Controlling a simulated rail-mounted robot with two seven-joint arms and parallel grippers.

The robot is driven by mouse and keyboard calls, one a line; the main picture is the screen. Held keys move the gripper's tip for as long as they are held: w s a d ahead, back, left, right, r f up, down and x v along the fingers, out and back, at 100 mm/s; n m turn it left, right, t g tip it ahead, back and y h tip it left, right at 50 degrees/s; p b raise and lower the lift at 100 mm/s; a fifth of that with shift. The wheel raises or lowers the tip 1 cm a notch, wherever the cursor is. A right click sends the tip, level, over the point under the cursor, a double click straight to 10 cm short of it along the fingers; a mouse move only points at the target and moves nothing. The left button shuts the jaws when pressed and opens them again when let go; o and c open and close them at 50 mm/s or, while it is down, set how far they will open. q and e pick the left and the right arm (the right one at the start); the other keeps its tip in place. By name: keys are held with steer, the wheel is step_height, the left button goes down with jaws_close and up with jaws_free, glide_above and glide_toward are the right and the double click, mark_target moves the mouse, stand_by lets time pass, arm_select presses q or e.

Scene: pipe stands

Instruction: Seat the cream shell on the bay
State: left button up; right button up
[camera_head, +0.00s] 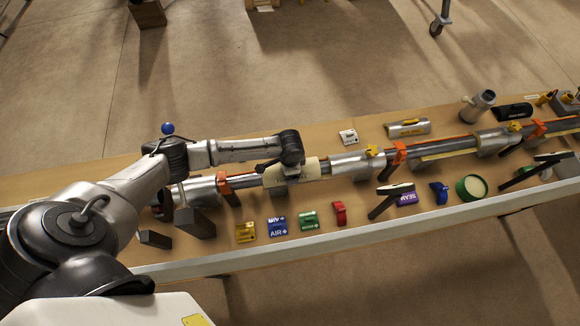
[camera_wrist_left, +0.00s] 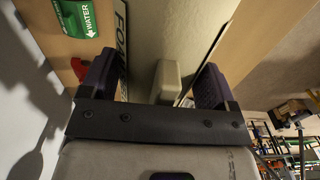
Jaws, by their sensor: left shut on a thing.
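The cream shell (camera_head: 312,168) is on or just over the long pipe run, between an orange clamp and a silver sleeve. I cannot tell whether it touches the pipe. My left gripper (camera_head: 284,172) is above it, partly hidden by its own wrist. In the left wrist view the gripper (camera_wrist_left: 160,88) is shut on the shell's pale raised block (camera_wrist_left: 166,80), one finger on each side. The shell's curved surface (camera_wrist_left: 175,35) carries a white label with dark letters beginning "FOA". The bay under the shell is hidden. My right gripper is not in view.
Orange clamps (camera_head: 228,188) and silver sleeves (camera_head: 355,163) line the pipe. Yellow, blue, green (camera_head: 308,220) and red pieces lie along the bench's near side. A white tag (camera_head: 348,136) and a silver shell (camera_head: 408,127) lie behind the pipe.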

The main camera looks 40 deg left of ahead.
arm_select(q)
steer(key=shift+f, duration=0.4)
stand_by(0.7)
steer(key=o, duration=0.8)
step_height(320, 180, up, 14)
steer(key=shift+f, duration=0.1)
stand_by(0.6)
steer(key=s+d+r+t+h+p, duration=0.2)
steer(key=s+d+r+p, duration=0.2)
steer(key=s+d+p, duration=0.55)
steer(key=s+a+r+n+p, duration=0.1)
steer(key=s+r, duration=0.2)
steer(key=s, duration=0.1)
steer(key=s+r+n+t+y+p, duration=0.1)
steer(key=s+r+n+p, duration=0.1)
steer(key=s, duration=0.3)
steer(key=s+a+r+n+p, duration=0.1)
steer(key=s+r+n, duration=0.1)
steer(key=s, duration=0.3)
steer(key=shift+s+a+r+t+y, duration=0.15)
steer(key=shift+r+y, duration=0.05)
steer(key=shift+r, duration=0.25)
steer(key=shift+s+a+r+t+y, duration=0.1)
steer(key=shift+a+r+t+y, duration=0.1)
steer(key=shift+r, duration=0.2)
